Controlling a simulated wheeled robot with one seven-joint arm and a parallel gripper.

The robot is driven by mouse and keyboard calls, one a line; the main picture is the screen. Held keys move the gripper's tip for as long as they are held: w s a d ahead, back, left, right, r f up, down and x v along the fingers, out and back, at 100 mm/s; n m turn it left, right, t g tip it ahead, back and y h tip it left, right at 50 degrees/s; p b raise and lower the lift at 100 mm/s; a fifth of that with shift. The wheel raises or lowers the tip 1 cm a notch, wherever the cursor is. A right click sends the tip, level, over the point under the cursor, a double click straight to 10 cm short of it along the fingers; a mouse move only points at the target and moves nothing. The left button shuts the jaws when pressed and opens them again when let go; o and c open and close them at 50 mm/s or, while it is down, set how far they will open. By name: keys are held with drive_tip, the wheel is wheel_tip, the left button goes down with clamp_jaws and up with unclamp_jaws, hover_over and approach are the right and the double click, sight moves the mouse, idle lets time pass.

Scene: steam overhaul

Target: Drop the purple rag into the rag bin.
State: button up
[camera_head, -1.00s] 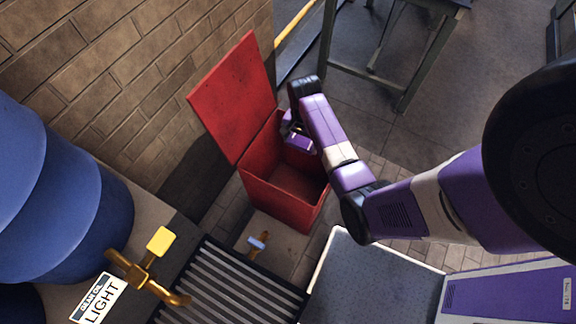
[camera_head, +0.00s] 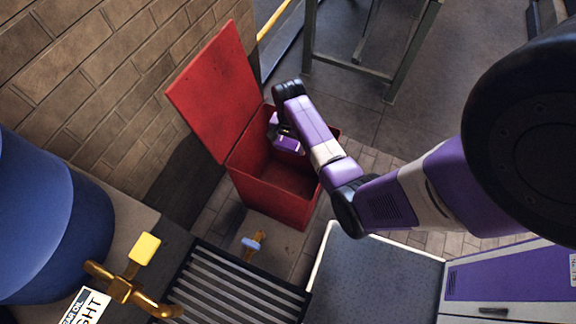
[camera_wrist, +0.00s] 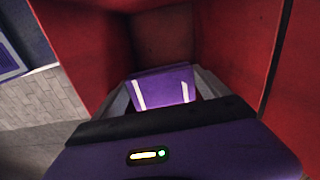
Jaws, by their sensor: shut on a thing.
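The rag bin (camera_head: 268,202) is a red box with its lid (camera_head: 215,92) standing open against the brick wall. In the head view, my gripper (camera_head: 287,146) is at the bin's open mouth, over its far part, and its fingers are hard to make out. The wrist view looks into the bin between red walls (camera_wrist: 85,45). There my gripper (camera_wrist: 163,98) is shut on the purple rag (camera_wrist: 165,84), which has pale stripes. The rag is held within the bin's opening; its height above the floor of the bin cannot be told.
A slatted black grate (camera_head: 235,285) and a small valve with a blue handle (camera_head: 253,243) lie in front of the bin. A blue drum (camera_head: 45,220) and a brass tap with a yellow handle (camera_head: 145,248) are at left. A metal stand (camera_head: 375,65) is behind.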

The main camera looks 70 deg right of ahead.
drive_tip(key=shift+r, duration=0.1)
drive_tip(key=o, duration=1.1)
drive_tip(key=shift+o, duration=0.2)
wheel_tip(320, 180, up, 8)
drive_tip(key=shift+f, duration=0.1)
